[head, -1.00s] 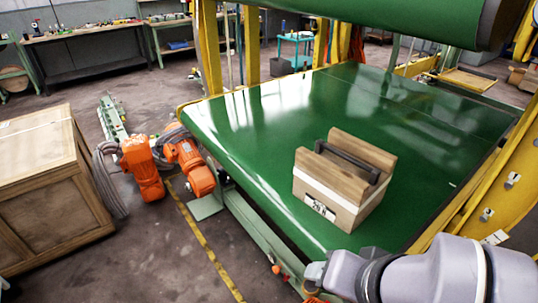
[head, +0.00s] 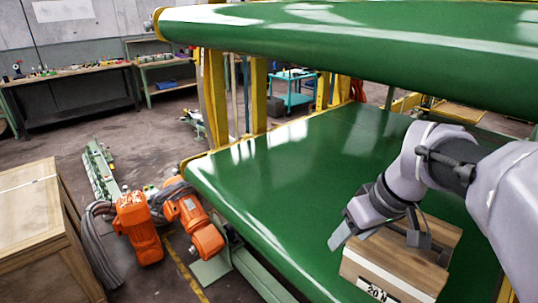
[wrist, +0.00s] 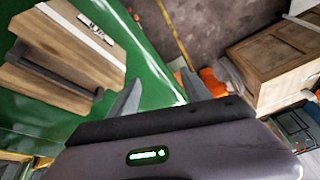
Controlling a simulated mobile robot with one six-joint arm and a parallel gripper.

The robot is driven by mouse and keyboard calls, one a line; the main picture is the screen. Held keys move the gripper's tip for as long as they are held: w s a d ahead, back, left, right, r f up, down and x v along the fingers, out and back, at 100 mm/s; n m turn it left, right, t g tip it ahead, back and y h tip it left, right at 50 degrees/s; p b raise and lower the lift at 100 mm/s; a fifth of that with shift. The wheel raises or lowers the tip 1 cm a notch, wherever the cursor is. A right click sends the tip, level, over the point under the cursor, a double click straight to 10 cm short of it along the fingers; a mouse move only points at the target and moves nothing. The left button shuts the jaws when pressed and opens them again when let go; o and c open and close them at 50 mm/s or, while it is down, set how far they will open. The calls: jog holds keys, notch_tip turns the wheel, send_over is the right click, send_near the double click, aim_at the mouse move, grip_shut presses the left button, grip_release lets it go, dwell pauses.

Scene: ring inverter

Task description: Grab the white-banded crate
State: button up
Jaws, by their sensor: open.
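The white-banded crate (head: 398,278) is a wooden box with a white band, a label and a dark handle bar. It sits on the lower green belt (head: 275,180), and my arm partly covers it in the head view. In the wrist view the crate (wrist: 85,50) lies at the left, with its handle bar (wrist: 52,77) toward the lower left. My gripper (head: 352,236) is open and empty, near the crate's upper left side in the head view. In the wrist view the fingers (wrist: 158,93) are spread to the right of the crate, apart from its handle.
An upper green belt (head: 350,38) hangs over the lower one, with yellow frame posts (head: 213,98) at the left. Orange motors (head: 138,228) and a large wooden box (head: 30,230) stand left on the floor. The belt left of the crate is clear.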

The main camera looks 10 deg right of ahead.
jog(key=w+d+f+n, duration=0.1)
jog(key=w+d+n, duration=0.1)
jog(key=d, duration=0.7)
jog(key=n+p, duration=0.2)
jog(key=n, duration=0.1)
send_near(398, 250)
jog(key=shift+y, duration=0.4)
jog(key=b+x, duration=0.1)
jog(key=x, duration=0.2)
jog(key=b+x, duration=0.2)
jog(key=x, duration=0.2)
jog(key=b+x, duration=0.2)
jog(key=x, duration=0.2)
jog(key=shift+d+f, duration=0.3)
grip_shut()
jog(key=shift+r, duration=0.1)
